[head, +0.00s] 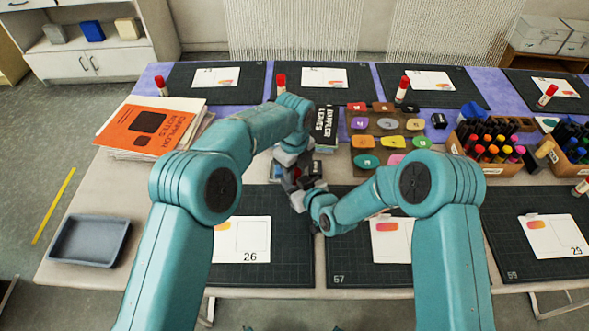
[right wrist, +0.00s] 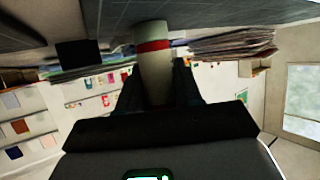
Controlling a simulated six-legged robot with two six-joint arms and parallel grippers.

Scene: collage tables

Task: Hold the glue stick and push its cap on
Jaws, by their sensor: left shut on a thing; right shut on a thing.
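My two arms meet low over the near middle of the table in the head view. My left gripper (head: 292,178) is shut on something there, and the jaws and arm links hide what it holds. In the right wrist view, a pale cylinder with a red band, the glue stick (right wrist: 153,68), stands between the dark fingers of my right gripper (right wrist: 156,88). The right gripper is shut on it. Its far end runs up toward the grey surface at the top of that view. I cannot make out the cap in either view.
Dark mats with numbered cards (head: 242,240) line the near edge. Several red-capped glue sticks (head: 281,84) stand along the back. Right of my grippers are a board of coloured pieces (head: 370,130) and marker boxes (head: 490,153). A notebook stack (head: 150,128) and grey tray (head: 88,241) lie left.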

